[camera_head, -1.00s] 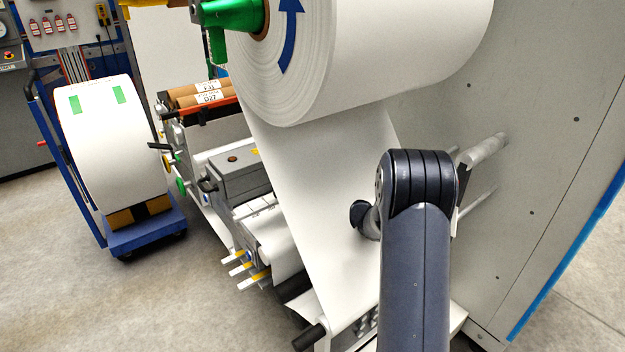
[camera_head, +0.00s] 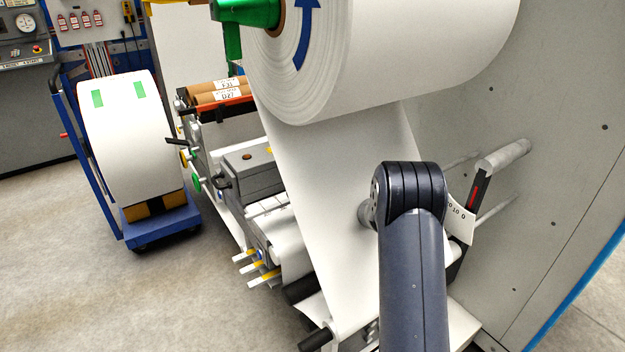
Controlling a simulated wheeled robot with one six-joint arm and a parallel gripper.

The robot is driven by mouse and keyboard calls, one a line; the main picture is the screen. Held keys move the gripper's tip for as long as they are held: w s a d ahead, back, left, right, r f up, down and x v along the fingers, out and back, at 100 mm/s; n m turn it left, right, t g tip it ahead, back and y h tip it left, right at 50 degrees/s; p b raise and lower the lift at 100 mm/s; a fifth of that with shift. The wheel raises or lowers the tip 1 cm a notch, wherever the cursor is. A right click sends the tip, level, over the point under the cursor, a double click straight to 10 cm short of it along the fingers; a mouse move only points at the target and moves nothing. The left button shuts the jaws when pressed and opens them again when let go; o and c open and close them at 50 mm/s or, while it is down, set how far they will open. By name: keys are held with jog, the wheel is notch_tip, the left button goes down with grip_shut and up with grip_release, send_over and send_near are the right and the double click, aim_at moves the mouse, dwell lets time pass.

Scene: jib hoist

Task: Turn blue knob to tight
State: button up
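I cannot make out the blue knob for certain. A small blue round part (camera_head: 263,256) shows on the machine below the grey box, too small to tell whether it is the knob or how it is set. My dark arm rises in the right middle of the view and bends at its elbow in front of the white web. My gripper is not in view; the arm hides what lies behind it.
A large white roll (camera_head: 400,55) hangs above, its web (camera_head: 330,210) running down. A green handle (camera_head: 232,30) sits at the roll's end. A blue cart (camera_head: 165,228) with a white roll stands left. A numbered white scale (camera_head: 460,222) shows right of my arm. Floor at lower left is clear.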

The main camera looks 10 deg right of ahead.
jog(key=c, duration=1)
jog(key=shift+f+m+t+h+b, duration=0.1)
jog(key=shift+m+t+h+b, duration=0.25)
jog(key=shift+b, duration=0.3)
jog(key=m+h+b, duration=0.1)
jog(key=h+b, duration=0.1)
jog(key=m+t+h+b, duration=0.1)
jog(key=b, duration=0.2)
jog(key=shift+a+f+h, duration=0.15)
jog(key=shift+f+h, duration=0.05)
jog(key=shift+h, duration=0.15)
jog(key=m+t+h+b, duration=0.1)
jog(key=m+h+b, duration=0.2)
jog(key=b, duration=0.4)
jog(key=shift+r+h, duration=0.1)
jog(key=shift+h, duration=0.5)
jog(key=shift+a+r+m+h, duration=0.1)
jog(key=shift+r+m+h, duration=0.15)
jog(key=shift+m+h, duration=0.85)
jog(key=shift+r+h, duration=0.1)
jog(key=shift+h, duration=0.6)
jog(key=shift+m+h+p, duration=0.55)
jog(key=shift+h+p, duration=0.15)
jog(key=shift+p, duration=0.4)
